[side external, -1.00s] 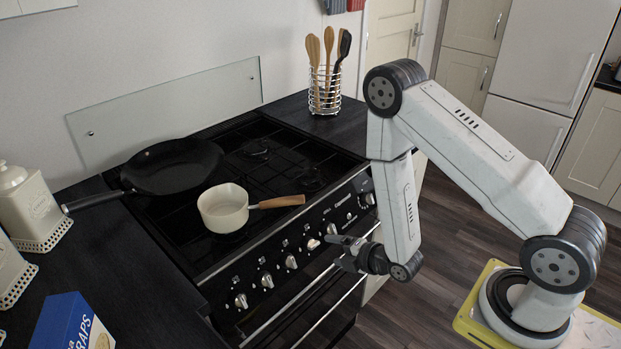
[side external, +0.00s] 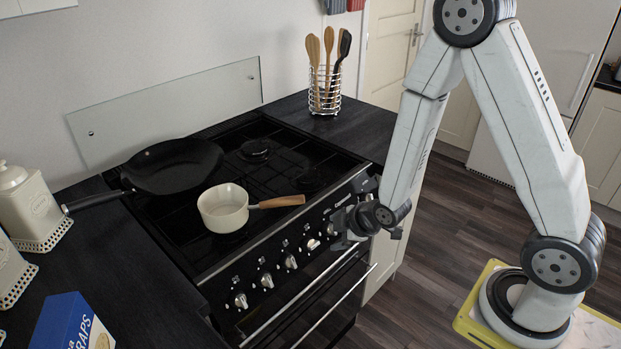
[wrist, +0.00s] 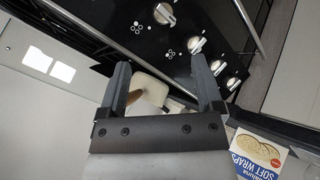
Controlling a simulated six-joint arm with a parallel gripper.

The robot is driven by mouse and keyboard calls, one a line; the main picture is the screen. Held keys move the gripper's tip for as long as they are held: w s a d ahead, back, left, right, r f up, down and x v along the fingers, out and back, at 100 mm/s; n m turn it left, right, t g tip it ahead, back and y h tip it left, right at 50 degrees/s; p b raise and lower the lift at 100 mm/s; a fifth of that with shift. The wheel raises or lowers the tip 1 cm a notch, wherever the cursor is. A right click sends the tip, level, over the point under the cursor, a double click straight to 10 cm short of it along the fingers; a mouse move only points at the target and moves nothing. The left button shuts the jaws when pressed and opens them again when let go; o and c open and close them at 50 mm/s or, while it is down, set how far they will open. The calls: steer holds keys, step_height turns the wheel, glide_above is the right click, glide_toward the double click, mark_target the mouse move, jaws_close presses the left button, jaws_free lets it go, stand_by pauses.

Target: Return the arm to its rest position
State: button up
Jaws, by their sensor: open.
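My gripper (side external: 345,230) is in front of the cooker's right-hand control panel in the side view, with the forearm hanging down to it from a raised elbow. In the wrist view its two fingers (wrist: 160,68) stand wide apart with nothing gripped. A cream saucepan (side external: 222,208) with a wooden handle sits upright on the hob, clear of my gripper to its left. In the wrist view a cream pan (wrist: 152,90) shows beyond and between the fingers, partly hidden by the gripper.
A black frying pan (side external: 172,166) lies at the back left of the hob. Control knobs (side external: 291,262) and a rail (side external: 335,300) line the cooker front. A utensil holder (side external: 325,92) stands behind; a blue wraps box (side external: 68,325) is at front left.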

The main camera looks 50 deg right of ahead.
steer(key=s+r+m+g, duration=0.5)
steer(key=s+r+m, duration=0.4)
steer(key=m, duration=0.1)
steer(key=shift+a+r+g, duration=0.25)
steer(key=shift+a+g, duration=0.05)
steer(key=shift+a, duration=0.1)
